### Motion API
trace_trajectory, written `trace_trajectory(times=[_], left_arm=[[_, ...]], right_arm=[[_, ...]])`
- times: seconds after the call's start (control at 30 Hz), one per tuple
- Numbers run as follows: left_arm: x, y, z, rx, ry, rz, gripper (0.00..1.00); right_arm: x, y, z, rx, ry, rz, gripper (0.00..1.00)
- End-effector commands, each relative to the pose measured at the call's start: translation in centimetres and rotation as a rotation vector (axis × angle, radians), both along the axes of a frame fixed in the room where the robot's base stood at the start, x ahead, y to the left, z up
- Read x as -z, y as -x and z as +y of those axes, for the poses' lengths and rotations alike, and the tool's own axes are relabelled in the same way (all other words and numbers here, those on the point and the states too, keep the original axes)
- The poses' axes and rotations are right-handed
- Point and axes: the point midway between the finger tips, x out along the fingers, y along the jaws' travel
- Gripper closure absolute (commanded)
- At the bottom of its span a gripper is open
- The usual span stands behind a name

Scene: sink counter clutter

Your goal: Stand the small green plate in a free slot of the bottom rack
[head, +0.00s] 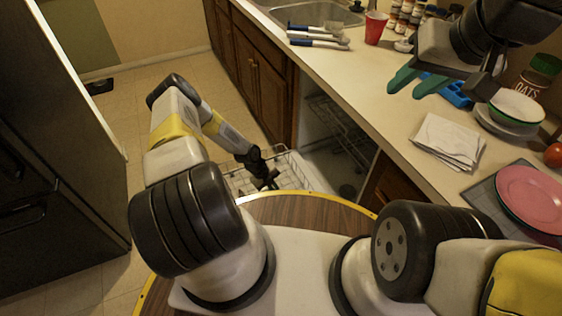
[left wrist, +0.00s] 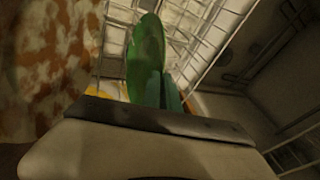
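In the left wrist view, the small green plate (left wrist: 146,55) shows nearly edge-on as a narrow green oval, with a teal finger of my left gripper (left wrist: 168,92) against its right side. The gripper appears shut on the plate; the other finger is largely hidden. White wires of the bottom rack (left wrist: 198,40) lie beyond the plate. In the head view, my left gripper (head: 266,178) is low over the pulled-out bottom rack (head: 297,172), and the plate cannot be made out there. My right gripper (head: 404,90) is open and empty above the counter, its teal fingers apart.
The counter holds a folded white cloth (head: 448,141), a bowl (head: 517,106) on plates, a pink plate (head: 535,196), a red cup (head: 375,28) and blue-and-white utensils (head: 318,38). The open dishwasher (head: 335,150) is under the counter.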

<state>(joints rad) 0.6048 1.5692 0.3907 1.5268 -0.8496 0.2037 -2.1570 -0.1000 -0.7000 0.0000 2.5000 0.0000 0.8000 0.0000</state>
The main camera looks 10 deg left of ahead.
Motion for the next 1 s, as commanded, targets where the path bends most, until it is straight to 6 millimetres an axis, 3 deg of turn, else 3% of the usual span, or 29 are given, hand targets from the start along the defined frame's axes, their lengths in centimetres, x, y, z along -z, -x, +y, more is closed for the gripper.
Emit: trace_trajectory(times=[0.97, 1.0], left_arm=[[0.69, -0.08, -0.03, 0.0, 0.001, -0.001, 1.0], [0.66, -0.07, -0.03, -0.001, 0.0, -0.001, 0.88]], right_arm=[[0.0, 0.0, 0.0, 0.0, 0.0, 0.0, 0.66], [0.0, 0.0, 0.0, 0.0, 0.0, 0.0, 0.66]])
